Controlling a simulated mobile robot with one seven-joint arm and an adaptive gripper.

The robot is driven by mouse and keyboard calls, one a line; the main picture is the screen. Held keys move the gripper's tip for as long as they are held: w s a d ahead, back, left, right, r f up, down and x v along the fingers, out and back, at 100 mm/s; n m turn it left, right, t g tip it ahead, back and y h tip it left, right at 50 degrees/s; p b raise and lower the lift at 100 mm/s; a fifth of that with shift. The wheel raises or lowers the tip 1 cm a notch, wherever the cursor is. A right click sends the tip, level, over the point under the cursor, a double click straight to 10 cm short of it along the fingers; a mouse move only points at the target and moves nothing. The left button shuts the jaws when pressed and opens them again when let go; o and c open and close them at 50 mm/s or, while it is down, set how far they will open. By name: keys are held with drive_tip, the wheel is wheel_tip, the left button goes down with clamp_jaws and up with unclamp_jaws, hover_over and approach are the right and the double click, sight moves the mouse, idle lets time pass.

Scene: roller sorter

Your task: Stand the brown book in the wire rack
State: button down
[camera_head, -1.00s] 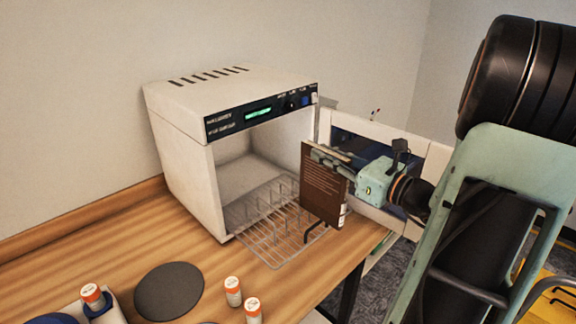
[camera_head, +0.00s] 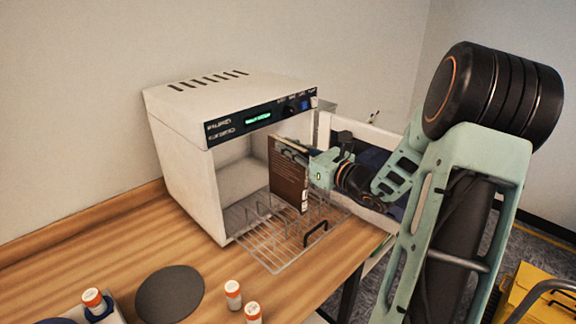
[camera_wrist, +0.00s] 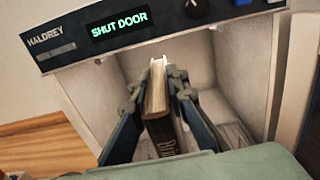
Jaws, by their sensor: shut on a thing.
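The brown book (camera_head: 288,187) is upright at the open front of the white cabinet, above the wire rack (camera_head: 264,240). It also shows in the wrist view (camera_wrist: 158,105), with its pale page edge upward and its spine lettering toward the camera. My gripper (camera_head: 292,152) is shut on the upper part of the book, one finger on each side (camera_wrist: 156,92). The rack has upright wire dividers and reaches out of the cabinet onto the table. I cannot tell whether the book's lower edge touches the rack. The book hides part of the rack and cabinet interior.
The white cabinet (camera_head: 180,160) has a lit display reading "SHUT DOOR" (camera_wrist: 119,25). Its door (camera_head: 375,133) stands open at the right, behind my arm. A dark round mat (camera_head: 169,294) and white bottles with orange caps (camera_head: 233,294) are on the wooden table in front.

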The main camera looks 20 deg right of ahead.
sight(288, 165)
drive_tip(key=shift+f, duration=2.8)
drive_tip(key=shift+f, duration=0.15)
drive_tip(key=c, duration=1.9)
unclamp_jaws()
drive_tip(key=shift+r, duration=0.2)
drive_tip(key=b+v, duration=0.1)
drive_tip(key=v, duration=1.1)
